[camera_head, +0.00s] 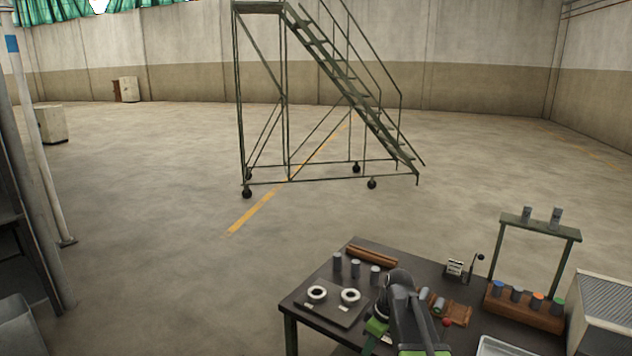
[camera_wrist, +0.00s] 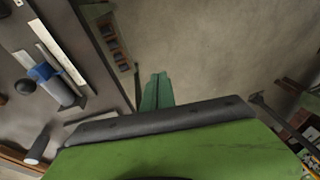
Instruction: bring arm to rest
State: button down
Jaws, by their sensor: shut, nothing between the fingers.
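My arm (camera_head: 405,310), dark grey with green parts, reaches over the dark workbench (camera_head: 318,277) at the bottom of the head view. Its end hides part of the bench top, and my fingertips cannot be made out there. In the wrist view my gripper (camera_wrist: 157,80) shows as two green fingers together beyond a dark bar and a broad green body. It is shut and empty. Below it lies bare concrete floor, with the bench edge to its left. No contact with any object shows.
The bench holds grey cylinders (camera_head: 356,268), two white rings (camera_head: 317,293), a rack of coloured-top cylinders (camera_head: 524,304) and a green frame (camera_head: 541,229). A grey ribbed box (camera_head: 605,310) stands at right. Rolling stairs (camera_head: 345,75) stand behind, amid open floor.

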jog(key=s+d+f+m+h, duration=0.1)
jog(key=s+m+h, duration=0.2)
jog(key=s+m, duration=0.7)
jog(key=shift+s+d+f+m, duration=0.2)
jog(key=shift+d+f+m, duration=0.05)
jog(key=shift+f+m, duration=0.15)
